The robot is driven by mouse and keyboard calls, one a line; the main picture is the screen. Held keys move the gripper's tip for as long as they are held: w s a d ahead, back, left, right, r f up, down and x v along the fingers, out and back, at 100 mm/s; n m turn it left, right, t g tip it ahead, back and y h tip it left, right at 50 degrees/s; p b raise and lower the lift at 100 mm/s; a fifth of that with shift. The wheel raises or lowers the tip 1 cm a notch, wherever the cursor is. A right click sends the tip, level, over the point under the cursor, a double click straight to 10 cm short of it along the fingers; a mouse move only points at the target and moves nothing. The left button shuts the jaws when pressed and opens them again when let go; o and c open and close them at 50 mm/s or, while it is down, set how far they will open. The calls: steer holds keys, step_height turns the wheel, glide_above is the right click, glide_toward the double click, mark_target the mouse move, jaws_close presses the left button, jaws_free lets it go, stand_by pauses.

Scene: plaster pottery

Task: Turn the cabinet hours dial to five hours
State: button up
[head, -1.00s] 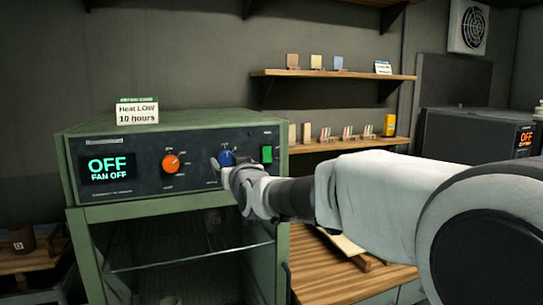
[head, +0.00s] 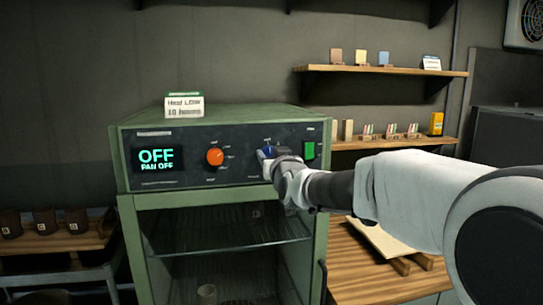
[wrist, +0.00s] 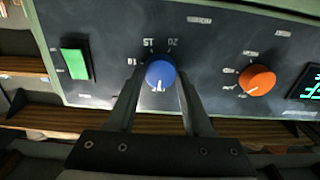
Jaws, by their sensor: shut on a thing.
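The green drying cabinet (head: 150,203) has a black control panel with a blue dial (head: 267,151). The dial also shows in the wrist view (wrist: 161,72), which sees the panel turned over. There, numerals stand around the dial, and its pale pointer mark faces the lower edge of the picture. My gripper (wrist: 160,80) has one finger on each side of the dial and is shut on it. In the head view, my gripper (head: 268,163) partly hides the dial. The display (head: 157,159) reads OFF and FAN OFF.
An orange knob (head: 215,157) sits left of the blue dial, and a green switch (head: 309,150) is close on its right. A card (head: 184,105) on the cabinet reads Heat LOW, 10 hours. Shelves (head: 385,72) hang at right. Dark mugs (head: 45,221) stand at left.

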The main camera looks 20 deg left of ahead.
jaws_close()
steer(key=shift+f+m+b, duration=0.1)
steer(key=shift+m+b, duration=0.2)
steer(key=shift+b, duration=0.25)
steer(key=shift+f+m+b, duration=0.1)
steer(key=shift+m+b, duration=0.2)
steer(key=shift+b, duration=0.05)
steer(key=m+b, duration=0.7)
steer(key=m, duration=0.1)
steer(key=shift+d+m, duration=0.15)
steer(key=shift+m, duration=0.25)
